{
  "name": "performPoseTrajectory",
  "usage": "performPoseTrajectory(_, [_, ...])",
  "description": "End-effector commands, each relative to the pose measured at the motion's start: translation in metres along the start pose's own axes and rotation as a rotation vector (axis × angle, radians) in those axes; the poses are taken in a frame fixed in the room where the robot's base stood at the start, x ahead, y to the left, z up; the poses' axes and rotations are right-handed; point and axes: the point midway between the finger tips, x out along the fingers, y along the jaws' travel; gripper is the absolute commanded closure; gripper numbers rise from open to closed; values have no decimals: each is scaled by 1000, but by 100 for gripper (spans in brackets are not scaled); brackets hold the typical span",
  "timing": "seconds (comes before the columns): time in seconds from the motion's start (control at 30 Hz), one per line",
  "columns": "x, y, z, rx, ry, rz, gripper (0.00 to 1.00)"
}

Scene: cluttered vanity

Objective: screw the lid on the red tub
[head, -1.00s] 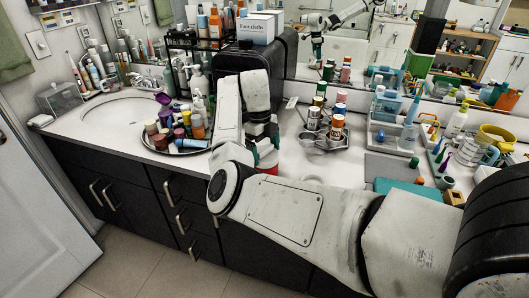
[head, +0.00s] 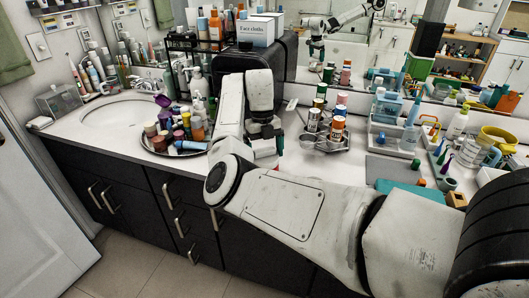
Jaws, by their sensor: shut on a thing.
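My gripper (head: 266,143) points down over the front part of the counter, largely hidden behind my own arm. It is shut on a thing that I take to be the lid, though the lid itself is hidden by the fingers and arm. A small patch of red, seemingly the red tub (head: 277,147), shows beside the fingers. The rest of the tub is hidden, so I cannot tell whether lid and tub touch or how the lid sits.
A round tray (head: 180,151) of bottles and jars stands left, near the sink (head: 120,108). A metal rack (head: 322,142) with bottles is close on the right. A teal box (head: 405,189) and grey mat (head: 385,168) lie further right. A black case (head: 290,60) stands behind.

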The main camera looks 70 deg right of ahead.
Motion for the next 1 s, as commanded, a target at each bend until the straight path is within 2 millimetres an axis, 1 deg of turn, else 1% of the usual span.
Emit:
performPoseTrajectory(0.17, [-2,0,0,13,-3,1,42])
performPoseTrajectory(0.27, [-1,0,0,95,-3,15,42])
performPoseTrajectory(0.37, [2,0,1,215,-5,34,42])
performPoseTrajectory(0.53, [4,0,2,294,-6,47,42])
performPoseTrajectory(1.0, [2,0,3,357,-9,54,42])
